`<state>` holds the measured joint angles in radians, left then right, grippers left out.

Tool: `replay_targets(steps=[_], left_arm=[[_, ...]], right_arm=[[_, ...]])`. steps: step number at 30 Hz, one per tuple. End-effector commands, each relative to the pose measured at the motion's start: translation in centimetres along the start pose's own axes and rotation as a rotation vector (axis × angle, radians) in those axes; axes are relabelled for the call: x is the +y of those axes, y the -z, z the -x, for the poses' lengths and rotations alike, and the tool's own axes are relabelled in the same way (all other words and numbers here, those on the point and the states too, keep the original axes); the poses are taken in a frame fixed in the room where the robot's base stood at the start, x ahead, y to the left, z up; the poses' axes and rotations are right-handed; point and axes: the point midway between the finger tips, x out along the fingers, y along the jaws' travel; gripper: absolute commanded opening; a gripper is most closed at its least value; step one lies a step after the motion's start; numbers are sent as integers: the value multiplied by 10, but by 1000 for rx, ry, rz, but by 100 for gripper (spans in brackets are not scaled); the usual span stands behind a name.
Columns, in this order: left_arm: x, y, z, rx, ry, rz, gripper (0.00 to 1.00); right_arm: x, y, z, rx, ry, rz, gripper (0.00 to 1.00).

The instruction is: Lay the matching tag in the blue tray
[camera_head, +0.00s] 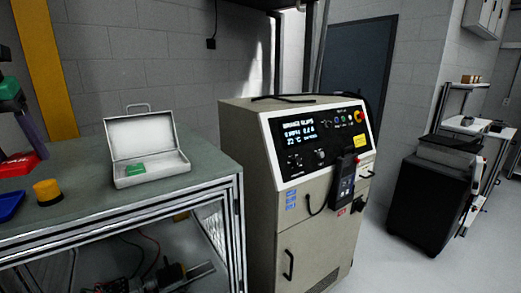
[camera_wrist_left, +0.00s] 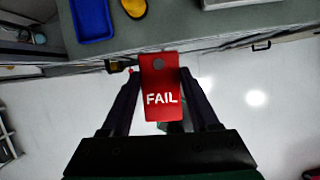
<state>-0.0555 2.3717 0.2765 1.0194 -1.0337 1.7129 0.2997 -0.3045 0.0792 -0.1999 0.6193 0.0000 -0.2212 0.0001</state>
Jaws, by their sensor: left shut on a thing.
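A red tag (camera_wrist_left: 160,98) with the white word FAIL and a grey dot is held between the two dark fingers of my left gripper (camera_wrist_left: 158,75). The gripper (camera_head: 32,148) also shows at the left edge of the head view, with the red tag (camera_head: 18,165) at its tips. The blue tray (camera_head: 11,205) is partly cut off at the left edge, below the tag in the picture. In the wrist view the blue tray (camera_wrist_left: 93,19) lies on the bench beyond the tag, apart from it. A green tag (camera_head: 123,171) lies in an open white case. My right gripper is not in view.
The white case (camera_head: 158,177) stands open on the grey-green bench (camera_head: 205,172). A yellow knob-like piece with a dark base (camera_head: 47,191) stands right of the tray. A beige control cabinet (camera_head: 300,180) with a lit display, too small to read surely, stands right of the bench.

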Motion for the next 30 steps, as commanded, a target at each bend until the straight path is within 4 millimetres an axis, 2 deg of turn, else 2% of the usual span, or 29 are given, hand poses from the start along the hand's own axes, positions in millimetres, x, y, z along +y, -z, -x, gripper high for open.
replay_targets(steps=[1, 5, 12, 19, 30], left_arm=[[14, 2, -7, -1, 13, -13, 7], [50, 10, -31, -2, 39, -69, 7], [104, 35, -93, -5, 108, -234, 7], [125, 60, -143, -6, 167, -394, 7], [127, 89, -197, -4, 246, -588, 7]], right_arm=[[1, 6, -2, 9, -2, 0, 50], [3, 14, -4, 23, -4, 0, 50], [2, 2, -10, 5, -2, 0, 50], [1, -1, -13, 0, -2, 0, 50], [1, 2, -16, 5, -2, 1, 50]])
